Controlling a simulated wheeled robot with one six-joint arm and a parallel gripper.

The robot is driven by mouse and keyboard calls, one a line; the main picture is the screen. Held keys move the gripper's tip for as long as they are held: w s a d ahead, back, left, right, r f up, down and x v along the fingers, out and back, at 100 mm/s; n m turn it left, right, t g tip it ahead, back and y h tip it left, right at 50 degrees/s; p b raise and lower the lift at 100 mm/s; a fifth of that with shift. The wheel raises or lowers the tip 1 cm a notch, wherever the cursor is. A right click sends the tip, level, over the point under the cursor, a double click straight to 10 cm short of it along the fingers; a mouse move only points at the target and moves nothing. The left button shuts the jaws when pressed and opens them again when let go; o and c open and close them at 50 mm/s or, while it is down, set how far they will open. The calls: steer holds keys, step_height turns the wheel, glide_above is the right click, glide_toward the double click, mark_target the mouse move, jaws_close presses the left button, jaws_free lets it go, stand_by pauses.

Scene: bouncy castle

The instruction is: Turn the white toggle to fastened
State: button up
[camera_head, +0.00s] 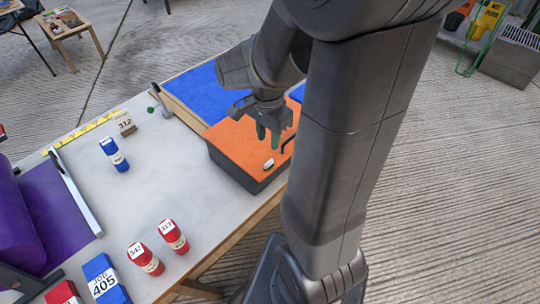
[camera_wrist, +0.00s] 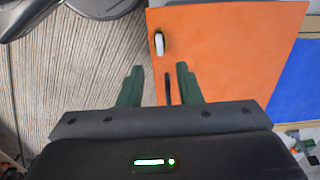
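The white toggle (camera_head: 268,164) is a small rounded piece near the front edge of the orange panel (camera_head: 237,145), which tops a dark box. In the wrist view the toggle (camera_wrist: 159,44) lies lengthwise up and down the picture, near the orange panel's left edge. My gripper (camera_head: 268,139) hangs over the panel, behind the toggle in the head view. Its two green fingers stand apart with nothing held between them; in the wrist view the toggle shows just beyond the gap of the gripper (camera_wrist: 159,69). I see no contact with the toggle.
A black bar (camera_head: 288,143) stands on the panel right of my gripper. A blue panel (camera_head: 205,91) lies behind it. The tabletop between is clear.

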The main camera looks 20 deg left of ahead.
mark_target(269, 162)
step_height(269, 162, down, 9)
steer(key=shift+f, duration=0.1)
stand_by(0.3)
jaws_close()
